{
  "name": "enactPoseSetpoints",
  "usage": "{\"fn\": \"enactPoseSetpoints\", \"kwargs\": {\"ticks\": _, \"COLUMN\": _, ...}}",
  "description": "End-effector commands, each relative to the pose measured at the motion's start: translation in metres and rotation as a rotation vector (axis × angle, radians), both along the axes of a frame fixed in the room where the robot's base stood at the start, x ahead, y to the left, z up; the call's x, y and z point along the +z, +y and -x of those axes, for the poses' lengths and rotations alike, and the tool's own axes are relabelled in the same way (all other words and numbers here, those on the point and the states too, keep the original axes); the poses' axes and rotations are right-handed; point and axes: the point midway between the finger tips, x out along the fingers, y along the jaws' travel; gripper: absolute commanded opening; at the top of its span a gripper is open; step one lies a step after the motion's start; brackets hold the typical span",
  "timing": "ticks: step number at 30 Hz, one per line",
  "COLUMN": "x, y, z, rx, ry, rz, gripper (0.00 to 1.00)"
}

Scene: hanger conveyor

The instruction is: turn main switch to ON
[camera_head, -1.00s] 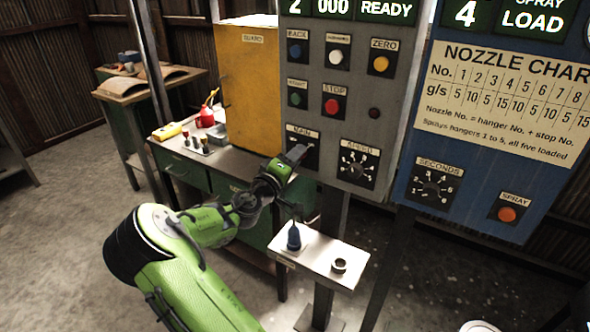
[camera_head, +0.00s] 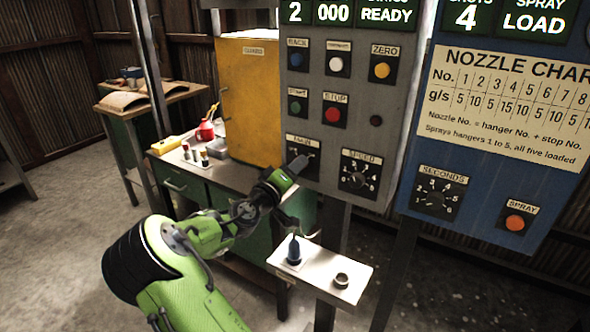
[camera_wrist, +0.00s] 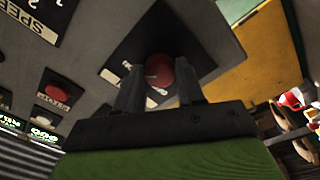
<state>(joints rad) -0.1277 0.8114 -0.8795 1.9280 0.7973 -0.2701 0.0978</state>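The main switch (camera_head: 302,145) is on a black plate low on the left of the grey panel (camera_head: 340,110). In the wrist view the switch is a red round knob (camera_wrist: 164,69) with a white pointer mark on the black plate. My gripper's two dark fingers (camera_wrist: 160,90) are apart, one on each side of the knob's near part. I cannot tell whether they touch it. The label's ON and OFF marks are too small to read.
The speed dial (camera_head: 359,174) is just right of the switch, with the red stop button (camera_head: 334,115) above. A yellow guard box (camera_head: 250,100) stands to the left. A small stand (camera_head: 318,272) with a blue nozzle is below. The blue spray panel (camera_head: 480,170) is further right.

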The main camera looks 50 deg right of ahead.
Motion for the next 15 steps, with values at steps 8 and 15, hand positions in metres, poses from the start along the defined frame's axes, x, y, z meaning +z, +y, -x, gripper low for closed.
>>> {"fn": "enactPoseSetpoints", "kwargs": {"ticks": 8, "x": -0.0003, "y": 0.0001, "z": -0.0002, "rx": 0.001, "ry": 0.001, "rz": 0.000, "gripper": 0.62}}
{"fn": "enactPoseSetpoints", "kwargs": {"ticks": 15, "x": -0.0008, "y": 0.0097, "z": -0.0005, "rx": 0.003, "ry": 0.002, "rz": -0.001, "gripper": 0.62}}
